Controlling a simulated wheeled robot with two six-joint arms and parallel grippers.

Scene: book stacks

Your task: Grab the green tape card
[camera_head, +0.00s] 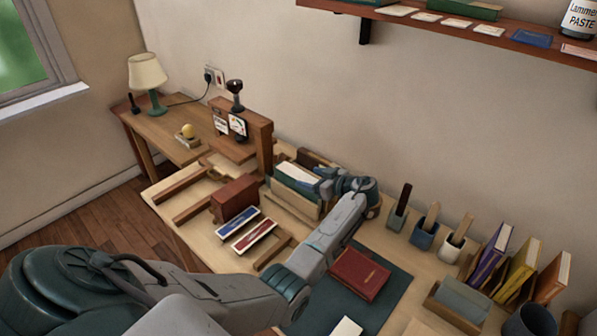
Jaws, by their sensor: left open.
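I cannot pick out a green tape card for certain. Two flat cards lie at the middle left, a blue-edged card (238,222) and a red-edged card (254,236), beside a red-brown box (234,198). My left wrist and forearm hide part of the bench there. My right gripper is not in view.
A red book (360,274) lies on a dark green mat (388,298) right of my forearm. Tool holders (424,236) and upright books (492,254) stand along the wall at right. A wall shelf (480,34) hangs above. A lamp (148,76) stands far left.

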